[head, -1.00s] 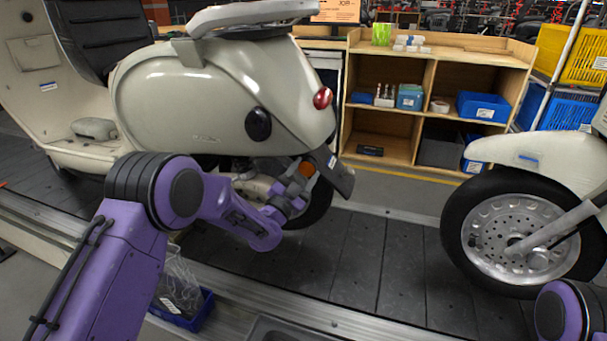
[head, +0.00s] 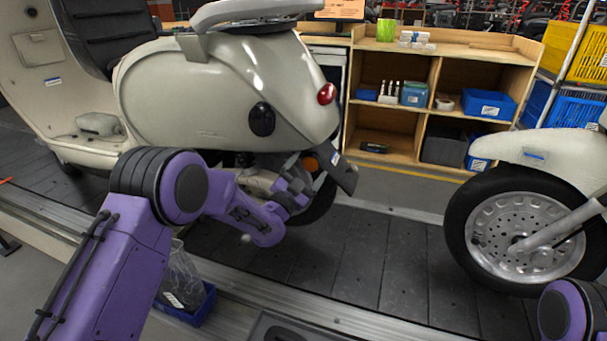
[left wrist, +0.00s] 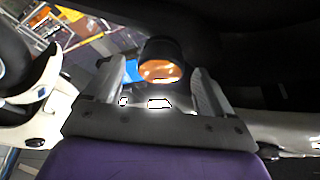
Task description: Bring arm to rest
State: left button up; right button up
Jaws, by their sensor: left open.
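My left arm, purple, reaches from the lower left of the head view to the rear of the cream scooter (head: 215,95). My left gripper (head: 304,176) is beside the dark mudguard, close to a round orange light (head: 311,163). In the left wrist view the gripper (left wrist: 160,78) is open, and the orange light (left wrist: 160,71) shows between its two grey fingers. I cannot tell whether either finger touches it. Only a purple joint of my right arm shows at the bottom right of the head view; its gripper is out of view.
A second scooter's front wheel (head: 515,235) stands at the right on the dark slat conveyor (head: 360,260). A blue bin (head: 190,312) with a clear bag sits below my left arm. A wooden shelf (head: 470,48) with boxes stands behind. Bare slats lie between the scooters.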

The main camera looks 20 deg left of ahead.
pick_arm(q)
jog(key=b+v, duration=0.1)
jog(key=v, duration=0.9)
jog(key=s+a+f+n+g+y, duration=0.35)
jog(key=s+f+n+g, duration=0.35)
jog(key=s+f, duration=0.55)
jog(key=s+a+f+n+g+y, duration=0.3)
jog(key=s+f+n+g+y, duration=0.25)
jog(key=s+f+n, duration=0.75)
jog(key=s+a+f+m+g, duration=0.1)
jog(key=s+f+m+g, duration=0.2)
jog(key=s, duration=0.5)
jog(key=s+f+g, duration=0.3)
jog(key=s+f, duration=0.3)
jog(key=s, duration=0.1)
notch_tip(320, 180, up, 13)
jog(key=p, duration=1.2)
jog(key=shift+a+t+p, duration=0.2)
jog(key=shift+t+p, duration=0.15)
jog(key=shift+w+r, duration=0.1)
jog(key=shift+w, duration=0.1)
